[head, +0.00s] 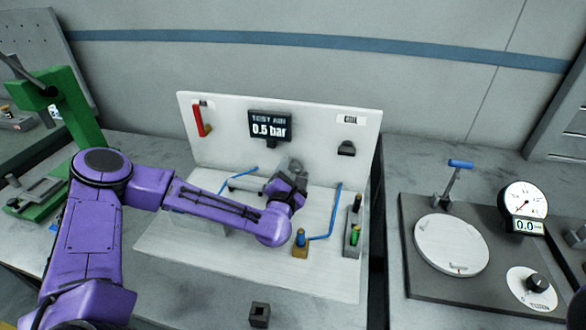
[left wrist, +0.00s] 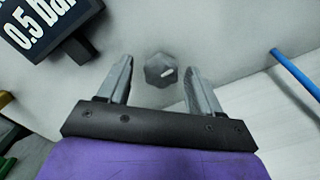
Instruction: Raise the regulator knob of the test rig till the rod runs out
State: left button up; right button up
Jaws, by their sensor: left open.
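The test rig is a white panel (head: 320,130) on a white base plate, with a dark display (head: 269,126) reading 0.5 bar. The regulator knob shows in the left wrist view as a grey faceted knob (left wrist: 160,71) with a pale mark, on the panel face. My left gripper (head: 293,178) is open in front of the panel, below the display. In the left wrist view its two fingers (left wrist: 159,68) stand on either side of the knob, with gaps on both sides. A grey cylinder (head: 245,184) lies partly behind my left arm; its rod is not clear to see.
Blue tubes (head: 334,212) run over the base plate. A red lever (head: 198,120) is on the panel. A brass fitting with a blue top (head: 301,241) stands in front, and a grey holder (head: 352,240) at right. Another station with a round dial gauge (head: 525,199) is further right.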

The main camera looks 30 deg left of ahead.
pick_arm(q)
jog(key=shift+w+f, duration=0.1)
jog(key=shift+w, duration=0.15)
jog(key=shift+s, duration=0.1)
jog(key=c, duration=1)
jog(key=m, duration=0.3)
jog(key=shift+c, duration=0.2)
jog(key=o, duration=1)
jog(key=shift+o, duration=0.2)
jog(key=b+v, duration=0.3)
jog(key=v, duration=0.7)
jog(key=shift+s, duration=0.25)
